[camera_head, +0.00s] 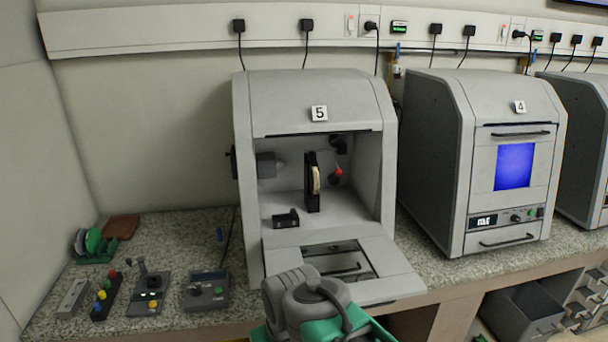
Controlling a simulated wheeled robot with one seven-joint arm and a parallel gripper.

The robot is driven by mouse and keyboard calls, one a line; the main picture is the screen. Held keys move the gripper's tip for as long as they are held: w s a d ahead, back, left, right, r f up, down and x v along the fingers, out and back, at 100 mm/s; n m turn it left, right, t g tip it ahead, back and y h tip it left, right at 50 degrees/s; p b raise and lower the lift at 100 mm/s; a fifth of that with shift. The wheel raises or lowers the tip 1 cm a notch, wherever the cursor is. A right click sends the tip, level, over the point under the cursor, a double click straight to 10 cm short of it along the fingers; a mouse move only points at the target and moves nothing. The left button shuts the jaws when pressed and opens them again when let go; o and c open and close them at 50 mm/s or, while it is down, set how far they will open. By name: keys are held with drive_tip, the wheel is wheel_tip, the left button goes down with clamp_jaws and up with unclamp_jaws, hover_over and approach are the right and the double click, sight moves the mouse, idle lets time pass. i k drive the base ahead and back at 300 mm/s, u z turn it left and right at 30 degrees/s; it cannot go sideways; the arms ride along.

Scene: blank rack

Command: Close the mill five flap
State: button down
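Mill five (315,100) stands on the speckled bench, marked with a white "5" label. Its flap (388,262) is folded down and lies open toward me, with a window opening and a dark handle bar in it. Inside the open chamber are a spindle and a dark holder with a pale disc (316,181). My arm, grey with green parts, shows at the bottom centre, in front of the flap's lower left edge. It hides part of that edge. I cannot make out gripper fingers, nor whether the arm touches the flap.
Mill four (440,150) stands to the right with its flap shut, and another mill is partly visible beyond it. Small control boxes (205,291) and a green tape holder (95,245) sit on the bench at left. An open drawer (525,308) is below mill four.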

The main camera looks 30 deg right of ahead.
sight(396, 279)
drive_tip(key=u, duration=0.25)
drive_tip(key=k, duration=0.85)
drive_tip(key=u, duration=0.75)
drive_tip(key=i, duration=0.4)
drive_tip(key=u, duration=0.1)
